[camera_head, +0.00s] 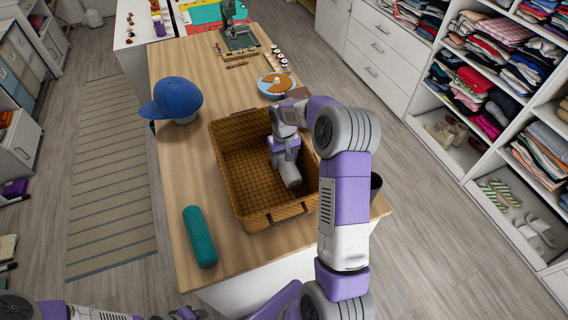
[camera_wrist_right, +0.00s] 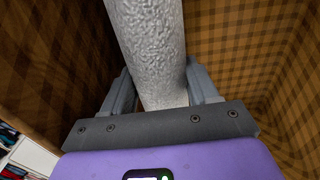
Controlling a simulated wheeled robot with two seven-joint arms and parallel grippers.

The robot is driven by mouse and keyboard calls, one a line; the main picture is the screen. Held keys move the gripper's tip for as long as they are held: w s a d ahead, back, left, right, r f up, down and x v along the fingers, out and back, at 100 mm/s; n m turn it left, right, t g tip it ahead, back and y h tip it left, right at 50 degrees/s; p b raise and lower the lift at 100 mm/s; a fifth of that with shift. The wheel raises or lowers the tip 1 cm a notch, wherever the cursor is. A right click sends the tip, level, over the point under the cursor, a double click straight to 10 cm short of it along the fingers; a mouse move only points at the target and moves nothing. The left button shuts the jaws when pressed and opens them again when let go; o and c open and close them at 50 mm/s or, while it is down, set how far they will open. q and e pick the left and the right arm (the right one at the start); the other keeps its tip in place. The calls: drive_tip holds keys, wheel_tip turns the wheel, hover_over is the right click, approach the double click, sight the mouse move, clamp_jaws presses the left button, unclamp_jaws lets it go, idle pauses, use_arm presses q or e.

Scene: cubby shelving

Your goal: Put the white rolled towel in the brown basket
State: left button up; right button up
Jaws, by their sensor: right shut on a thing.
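The brown basket (camera_head: 227,174) is a woven, plaid-patterned open box on the wooden table. My right arm reaches over its right side, and my right gripper (camera_head: 284,150) is down inside it. In the right wrist view, the right gripper (camera_wrist_right: 155,90) is shut on the white rolled towel (camera_wrist_right: 148,40), a pale textured roll between its two fingers. Checked basket walls (camera_wrist_right: 45,65) surround it there. The towel's end (camera_head: 291,175) shows inside the basket in the head view. Whether it touches the basket floor I cannot tell. Only parts of my left arm show at the bottom left.
A teal roll (camera_head: 199,237) lies on the table (camera_head: 178,170) left of the basket. A blue cap (camera_head: 176,98) sits behind it on the left. A round plate-like item (camera_head: 274,85) lies behind the basket. A dark cup (camera_head: 376,184) stands to the right, partly behind my arm.

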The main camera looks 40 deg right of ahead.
sight(284, 163)
wheel_tip(284, 163, down, 3)
drive_tip(key=shift+r, duration=0.15)
drive_tip(key=o, duration=0.9)
drive_tip(key=shift+r, duration=0.2)
wheel_tip(284, 163, up, 12)
drive_tip(key=shift+f+p, duration=0.15)
drive_tip(key=shift+p, duration=0.35)
